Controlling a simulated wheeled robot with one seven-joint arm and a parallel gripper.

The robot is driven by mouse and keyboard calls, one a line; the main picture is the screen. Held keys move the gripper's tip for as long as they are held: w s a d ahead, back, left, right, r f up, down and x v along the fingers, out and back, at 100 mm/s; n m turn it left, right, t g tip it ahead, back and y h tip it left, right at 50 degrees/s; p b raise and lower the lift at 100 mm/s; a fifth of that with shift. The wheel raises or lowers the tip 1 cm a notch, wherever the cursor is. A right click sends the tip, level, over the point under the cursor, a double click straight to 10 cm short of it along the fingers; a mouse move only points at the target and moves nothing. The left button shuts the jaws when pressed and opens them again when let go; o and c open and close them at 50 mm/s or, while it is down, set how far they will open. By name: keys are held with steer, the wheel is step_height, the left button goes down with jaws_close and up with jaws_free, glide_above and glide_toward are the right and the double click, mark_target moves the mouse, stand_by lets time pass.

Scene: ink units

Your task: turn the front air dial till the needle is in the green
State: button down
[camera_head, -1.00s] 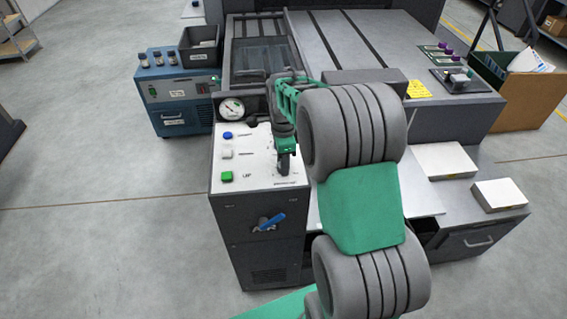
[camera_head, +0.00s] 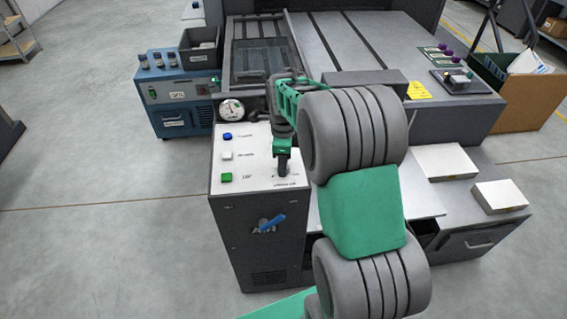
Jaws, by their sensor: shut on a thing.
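The round white gauge (camera_head: 231,109) stands at the back of the white-topped control panel (camera_head: 240,179). Its dark needle and coloured marks are too small to read surely; I cannot tell whether the needle is in the green. My gripper (camera_head: 282,166) points down over the right side of the panel. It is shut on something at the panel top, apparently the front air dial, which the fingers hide. A small black knob (camera_head: 251,123) sits farther back on the panel, close to the gauge.
Blue (camera_head: 227,136), white (camera_head: 227,155) and green (camera_head: 226,177) buttons line the panel's left side. A blue lever (camera_head: 271,222) is on the cabinet front. A blue unit (camera_head: 174,92) stands behind left. The floor at left is clear.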

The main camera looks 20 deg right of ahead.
steer(key=c, duration=1)
jaws_free()
step_height(320, 180, up, 8)
steer(key=shift+f+b, duration=0.1)
steer(key=shift+b, duration=0.4)
stand_by(1.1)
steer(key=s+a+n+t, duration=0.1)
steer(key=s+a+n, duration=0.3)
steer(key=s+n, duration=0.5)
steer(key=s+a+n+t, duration=0.2)
steer(key=s+a+n, duration=0.2)
steer(key=s+n, duration=0.4)
steer(key=r+n, duration=0.1)
steer(key=n, duration=0.5)
steer(key=shift+s+n+t, duration=0.3)
steer(key=shift+s+n, duration=0.1)
steer(key=shift+a+f, duration=0.1)
